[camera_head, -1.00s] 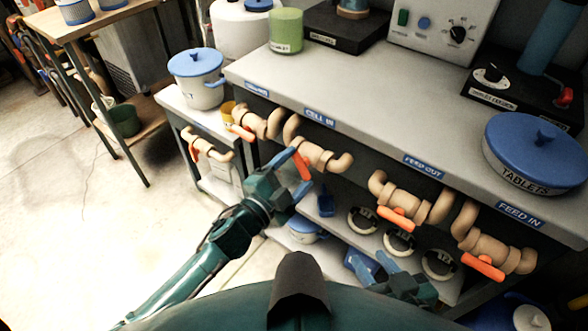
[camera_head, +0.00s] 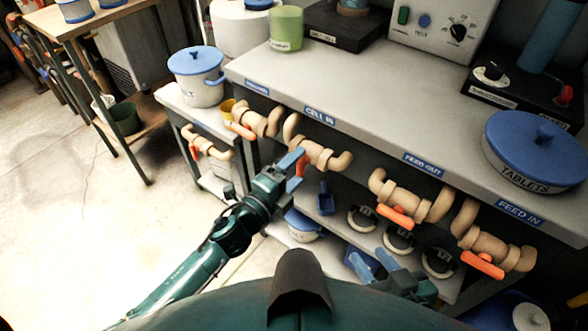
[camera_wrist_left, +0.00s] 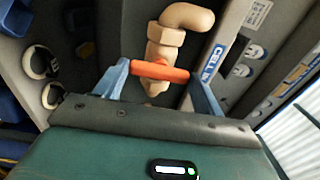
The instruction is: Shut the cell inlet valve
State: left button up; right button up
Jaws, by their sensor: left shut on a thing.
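The cell inlet valve (camera_head: 318,155) is a tan pipe fitting under the "CELL IN" label (camera_head: 320,116) on the bench front. Its orange lever (camera_head: 299,167) points down, across the pipe. My left gripper (camera_head: 293,172) is shut on this lever. In the left wrist view the orange lever (camera_wrist_left: 160,70) spans between the two blue fingers (camera_wrist_left: 160,88), and the tan valve body (camera_wrist_left: 163,45) is behind it. My right gripper (camera_head: 375,266) is low at the bench front, empty, with its blue fingers apart.
The feed out valve (camera_head: 400,200) and feed in valve (camera_head: 490,250) sit to the right, with orange levers. Another valve (camera_head: 258,122) is close on the left. Floor at left is clear.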

dwell(0.3)
pick_arm(q)
jog(key=o, duration=1)
jog(key=v, duration=1.3)
jog(key=shift+s, duration=0.1)
pick_arm(e)
jog(key=shift+d+r, duration=0.1)
jog(key=shift+r, duration=0.2)
jog(key=shift+f, duration=0.2)
